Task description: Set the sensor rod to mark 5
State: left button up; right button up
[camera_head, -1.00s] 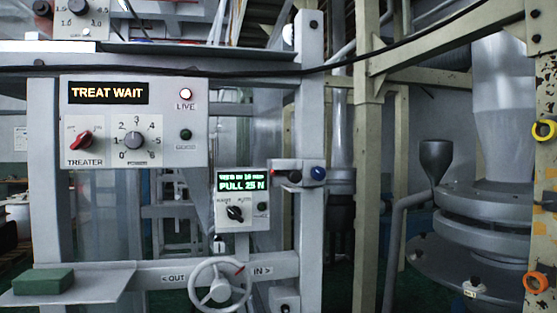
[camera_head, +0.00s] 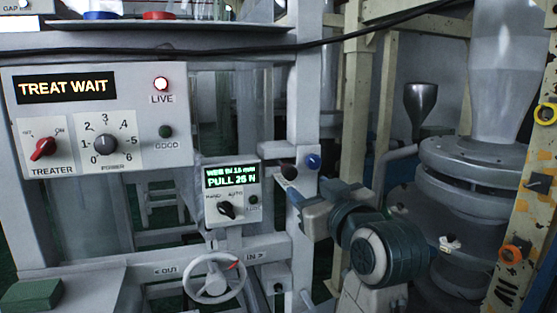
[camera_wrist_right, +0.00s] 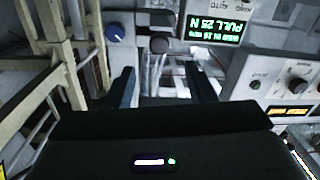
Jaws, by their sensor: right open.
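A dark round knob (camera_head: 288,172) and a blue knob (camera_head: 313,161) sit side by side on the grey post. I take these to belong to the sensor rod's holder; the rod and its marks cannot be made out. The wrist view also shows the dark knob (camera_wrist_right: 159,44) and the blue knob (camera_wrist_right: 115,33). My right gripper (camera_head: 294,199) is just below the knobs in the head view. In the wrist view its two fingers (camera_wrist_right: 163,82) stand apart with nothing between them, and the dark knob lies beyond the gap. My left gripper is out of view.
A small panel (camera_head: 231,192) reads PULL 25 N. A handwheel (camera_head: 213,278) is below it. The treater panel (camera_head: 95,119) at left reads TREAT WAIT. A green block (camera_head: 31,293) lies on the shelf at lower left. A yellow beam (camera_head: 522,190) stands at right.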

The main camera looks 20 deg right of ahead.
aim_at(292, 175)
jog(key=w+p, duration=0.1)
jog(key=w, duration=0.2)
jog(key=w+p, duration=0.1)
jog(key=w, duration=0.2)
jog(key=w+p, duration=0.2)
jog(key=w, duration=0.1)
jog(key=shift+w+a, duration=0.2)
jog(key=shift+a, duration=0.1)
jog(key=shift+w, duration=0.5)
jog(key=shift+f, duration=0.1)
grip_shut()
